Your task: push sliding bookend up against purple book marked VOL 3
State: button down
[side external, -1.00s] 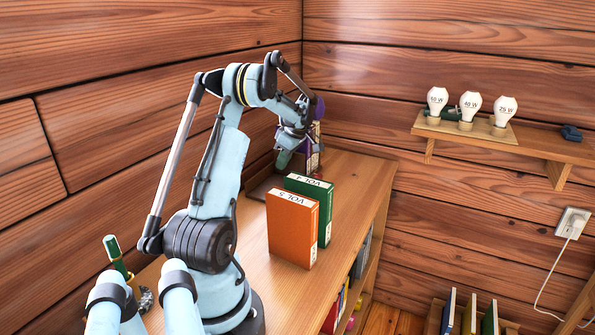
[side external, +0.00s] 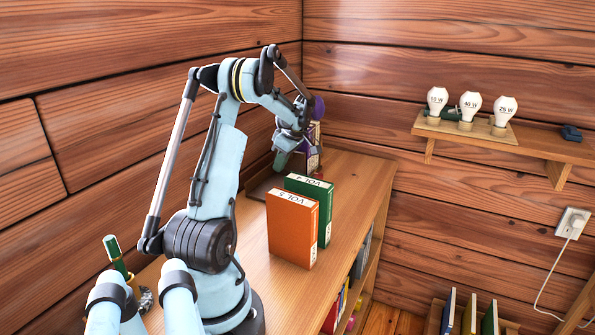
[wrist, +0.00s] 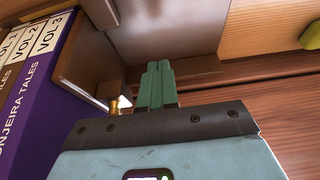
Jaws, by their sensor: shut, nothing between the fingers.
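The purple book marked VOL 3 (wrist: 48,95) stands upright at the left of the wrist view, at the near end of a row with VOL 1 and VOL 2.
Green VOL 4 (side external: 312,203) and orange VOL 5 (side external: 293,230) stand on the shelf top (side external: 352,190), nearer the camera than my gripper. The wooden wall is close behind. A small brass knob (wrist: 115,107) shows near my fingers. The shelf top's right side is clear.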

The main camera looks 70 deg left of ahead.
notch_tip(320, 180, up, 9)
dwell(1.0)
